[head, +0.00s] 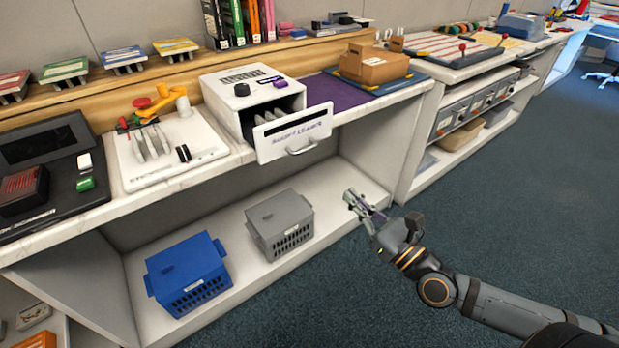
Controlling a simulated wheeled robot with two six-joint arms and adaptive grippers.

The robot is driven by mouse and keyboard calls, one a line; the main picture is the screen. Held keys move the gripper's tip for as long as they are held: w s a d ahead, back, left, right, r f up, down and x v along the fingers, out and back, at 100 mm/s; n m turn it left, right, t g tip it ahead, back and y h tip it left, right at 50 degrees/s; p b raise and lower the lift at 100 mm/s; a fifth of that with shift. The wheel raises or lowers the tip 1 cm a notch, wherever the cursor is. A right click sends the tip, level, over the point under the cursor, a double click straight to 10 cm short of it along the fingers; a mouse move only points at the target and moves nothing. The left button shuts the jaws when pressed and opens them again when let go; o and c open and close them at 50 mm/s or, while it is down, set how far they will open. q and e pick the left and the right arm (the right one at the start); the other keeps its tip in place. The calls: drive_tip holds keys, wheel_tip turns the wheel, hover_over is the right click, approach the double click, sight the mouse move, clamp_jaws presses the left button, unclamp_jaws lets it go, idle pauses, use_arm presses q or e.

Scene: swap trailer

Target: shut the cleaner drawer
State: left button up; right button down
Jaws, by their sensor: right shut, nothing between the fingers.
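The cleaner (246,92) is a white box on the counter. Its drawer (293,136) is pulled out past the counter's front edge, with a white labelled front and a metal handle (301,148). Dark contents show inside the drawer. My right gripper (353,200) is shut and empty. It is to the right of the drawer and lower in the picture, in front of the counter, apart from the handle. My left gripper is not in view.
A blue crate (188,272) and a grey crate (280,224) sit on the low shelf. A cardboard box (374,66) sits on the counter to the right of the cleaner. A white board with yellow and red parts (166,150) is to the left. Carpet floor (500,200) is clear at right.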

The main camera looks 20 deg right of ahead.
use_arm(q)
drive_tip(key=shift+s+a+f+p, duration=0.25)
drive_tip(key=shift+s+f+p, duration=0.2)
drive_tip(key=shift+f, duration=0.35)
use_arm(e)
drive_tip(key=x, duration=1.4)
drive_tip(key=shift+w+d, duration=0.1)
drive_tip(key=shift+w, duration=0.05)
